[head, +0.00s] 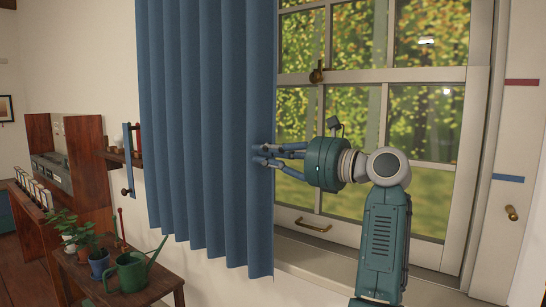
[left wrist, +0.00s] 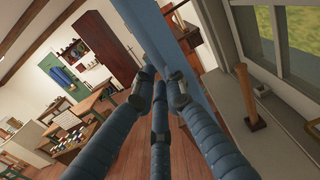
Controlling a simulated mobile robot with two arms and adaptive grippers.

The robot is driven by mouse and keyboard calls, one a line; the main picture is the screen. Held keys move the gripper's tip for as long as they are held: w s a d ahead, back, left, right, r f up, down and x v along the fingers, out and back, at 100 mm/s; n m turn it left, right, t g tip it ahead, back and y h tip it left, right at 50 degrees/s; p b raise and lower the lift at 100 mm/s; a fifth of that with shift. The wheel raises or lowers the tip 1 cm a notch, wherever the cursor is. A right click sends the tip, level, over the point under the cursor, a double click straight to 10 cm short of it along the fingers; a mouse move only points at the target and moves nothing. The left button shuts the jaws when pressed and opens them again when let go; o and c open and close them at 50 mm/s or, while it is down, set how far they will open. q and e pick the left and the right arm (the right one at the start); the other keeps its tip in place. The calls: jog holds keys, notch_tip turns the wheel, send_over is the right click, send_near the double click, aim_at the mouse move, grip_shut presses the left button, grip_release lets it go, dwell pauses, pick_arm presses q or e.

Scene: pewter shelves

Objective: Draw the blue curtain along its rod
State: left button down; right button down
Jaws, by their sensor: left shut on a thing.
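The blue curtain (head: 205,120) hangs in folds over the wall left of the window, with its right edge at the window's left side. My left gripper (head: 260,155) is at that right edge, about halfway up the window, with its fingers shut on the cloth. In the left wrist view the fingertips (left wrist: 163,86) close around the edge of the curtain (left wrist: 160,30), seen as a blue strip. The rod is out of view above. My right gripper is not in view.
The window (head: 400,110) has a brass latch (head: 317,75) and handle (head: 313,226). At left are a wooden table (head: 82,275) with a green watering can (head: 132,273) and potted plants, and a small wall shelf (head: 116,156) close to the curtain.

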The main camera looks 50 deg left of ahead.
pick_arm(q)
jog(key=c, duration=1.8)
grip_release()
jog(key=shift+o, duration=0.2)
jog(key=v, duration=1.2)
jog(key=shift+d, duration=0.1)
